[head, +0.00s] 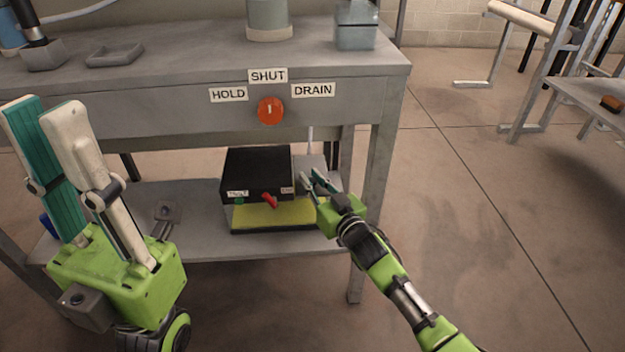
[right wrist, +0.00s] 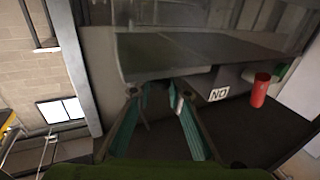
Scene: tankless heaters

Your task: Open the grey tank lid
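A black box (head: 258,168) with a yellow lower front and a red lever (head: 270,201) sits on the bench's lower shelf. A grey flat piece (head: 309,163) shows beside its right side; I cannot tell whether this is the grey tank lid. My right gripper (head: 311,175) is at the box's right side, fingers parted. In the right wrist view its teal-padded fingertips (right wrist: 155,90) are apart, near the edge of a grey panel (right wrist: 190,52). Whether they touch it is unclear. My left gripper (head: 38,106) is open and empty, in front of the bench's left part.
The bench front (head: 180,112) overhangs the shelf and carries an orange knob (head: 270,110) under HOLD, SHUT and DRAIN labels. A grey canister (head: 268,18) and a grey block (head: 356,28) stand on top. A bench leg (head: 384,150) is right of my right gripper.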

